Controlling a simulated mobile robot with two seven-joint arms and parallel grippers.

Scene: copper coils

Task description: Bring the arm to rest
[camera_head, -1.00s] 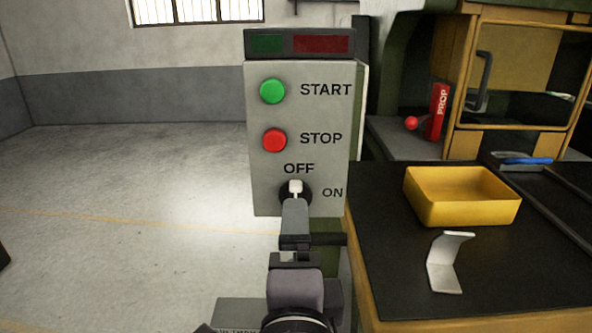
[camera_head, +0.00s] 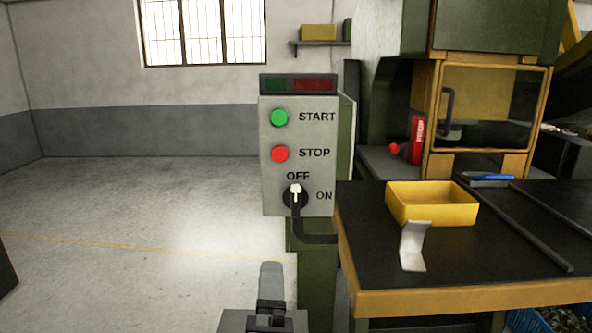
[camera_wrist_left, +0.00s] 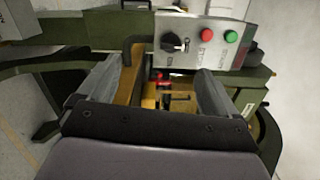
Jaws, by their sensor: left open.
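My left gripper (camera_head: 271,268) is at the bottom of the head view, below and in front of the control box. In the left wrist view its two fingers (camera_wrist_left: 157,88) stand apart with nothing held between them. The grey control box (camera_head: 267,195) carries a green START button (camera_head: 279,117), a red STOP button (camera_head: 280,154) and a black rotary switch (camera_head: 296,197). The switch's white mark points up to OFF. The switch also shows in the left wrist view (camera_wrist_left: 174,43), beyond the fingers and apart from them. My right gripper is in neither view.
A dark-topped table (camera_head: 365,245) stands at the right. It holds a yellow bin (camera_head: 432,210) and a bent metal plate (camera_head: 413,248). A machine with a yellow-framed door (camera_head: 490,105) is behind. The floor at the left is clear.

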